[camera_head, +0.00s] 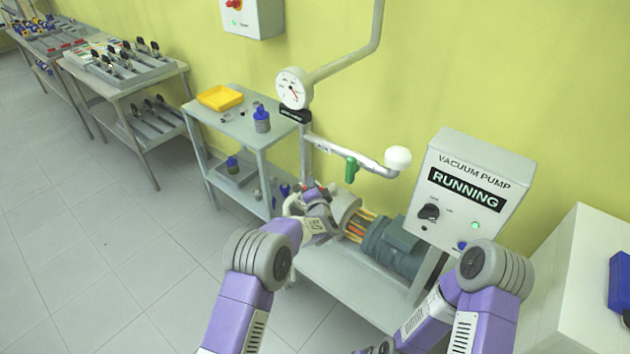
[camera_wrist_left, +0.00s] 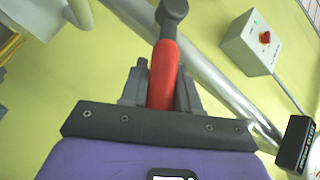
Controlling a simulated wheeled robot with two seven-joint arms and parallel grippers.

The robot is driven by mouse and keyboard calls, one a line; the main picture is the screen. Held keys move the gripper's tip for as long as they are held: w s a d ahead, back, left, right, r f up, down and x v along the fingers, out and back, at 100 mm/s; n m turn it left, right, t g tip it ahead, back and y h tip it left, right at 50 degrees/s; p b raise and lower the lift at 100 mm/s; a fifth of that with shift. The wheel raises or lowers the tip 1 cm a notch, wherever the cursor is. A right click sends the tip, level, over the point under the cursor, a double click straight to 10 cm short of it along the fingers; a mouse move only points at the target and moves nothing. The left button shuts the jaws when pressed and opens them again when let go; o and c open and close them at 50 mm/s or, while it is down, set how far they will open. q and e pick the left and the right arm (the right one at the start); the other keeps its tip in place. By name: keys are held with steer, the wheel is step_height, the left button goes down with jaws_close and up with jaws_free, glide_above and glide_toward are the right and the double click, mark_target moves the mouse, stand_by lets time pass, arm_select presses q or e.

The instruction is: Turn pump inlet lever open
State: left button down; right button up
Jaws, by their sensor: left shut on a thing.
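The red lever (camera_wrist_left: 163,75), with a dark rounded pivot end, sits between the fingers of my left gripper (camera_wrist_left: 160,88) in the left wrist view. The gripper is shut on it, and the lever lies beside a grey metal pipe (camera_wrist_left: 215,75). In the head view my left gripper (camera_head: 318,200) is at the pump's inlet side and hides most of the lever. The pump (camera_head: 395,245) has a dark green motor body. Its control box (camera_head: 468,190) reads "VACUUM PUMP RUNNING" with a green light lit. My right gripper is out of view; only its arm shows.
A green lever (camera_head: 351,169) hangs on the horizontal pipe above the pump. A round gauge (camera_head: 293,88) is on the pipework. The floor at left is clear.

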arm_select(q)
steer(key=shift+w+a+r+n+g+h+p, duration=0.25)
steer(key=shift+r+n+g+p, duration=0.25)
steer(key=shift+p, duration=0.75)
steer(key=shift+s, duration=0.1)
steer(key=c, duration=0.9)
jaws_free()
steer(key=p+v, duration=0.1)
steer(key=v, duration=0.6)
steer(key=shift+s, duration=0.3)
steer(key=shift+c, duration=0.3)
